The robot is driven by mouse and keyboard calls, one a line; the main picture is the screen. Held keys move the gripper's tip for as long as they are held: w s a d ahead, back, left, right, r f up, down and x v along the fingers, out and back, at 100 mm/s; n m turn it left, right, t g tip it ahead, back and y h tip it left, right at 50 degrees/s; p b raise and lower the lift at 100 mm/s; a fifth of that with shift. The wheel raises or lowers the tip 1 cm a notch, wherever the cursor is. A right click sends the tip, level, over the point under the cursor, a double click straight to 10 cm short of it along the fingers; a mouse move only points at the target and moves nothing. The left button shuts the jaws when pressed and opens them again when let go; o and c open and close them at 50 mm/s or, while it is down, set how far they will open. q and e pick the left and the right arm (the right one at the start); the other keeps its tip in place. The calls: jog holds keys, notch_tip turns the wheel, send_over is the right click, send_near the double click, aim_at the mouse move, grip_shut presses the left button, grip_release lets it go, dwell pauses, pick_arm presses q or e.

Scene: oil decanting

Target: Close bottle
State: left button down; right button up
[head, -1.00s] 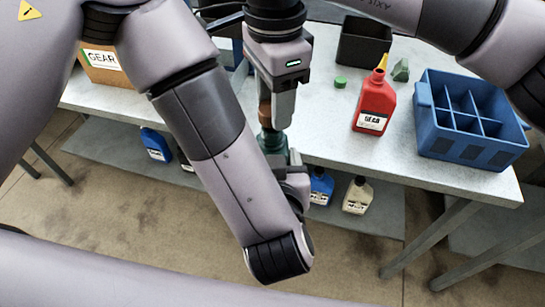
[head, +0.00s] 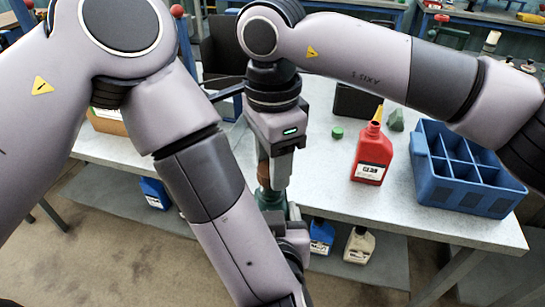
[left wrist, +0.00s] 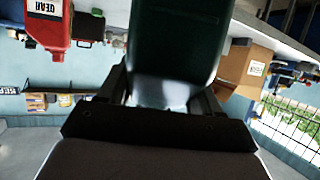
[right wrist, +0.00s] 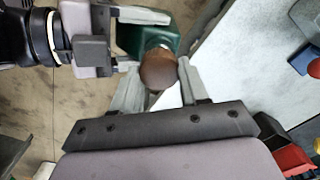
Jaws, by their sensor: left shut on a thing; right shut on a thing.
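A dark green bottle (head: 271,201) is held in the air in front of the table edge, partly hidden by my arms. My left gripper (left wrist: 163,95) is shut on it, with its fingers on both sides of the bottle (left wrist: 172,40) in the left wrist view. A brown round cap (head: 263,173) is at the bottle's top. My right gripper (right wrist: 158,80) is shut on the cap (right wrist: 158,70), one finger on each side. In the right wrist view the cap lines up with the bottle (right wrist: 135,38); I cannot tell whether it is fully seated.
A red bottle (head: 372,155) with a yellow tip stands on the table (head: 325,180). A small green cap (head: 337,132), a dark bin (head: 358,101) and a blue divided crate (head: 465,192) are also there. Blue (head: 321,236) and cream (head: 358,245) bottles stand on the lower shelf.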

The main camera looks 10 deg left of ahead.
aim_at(266, 199)
jog(key=shift+f, duration=0.5)
jog(key=shift+f, duration=0.6)
dwell(0.3)
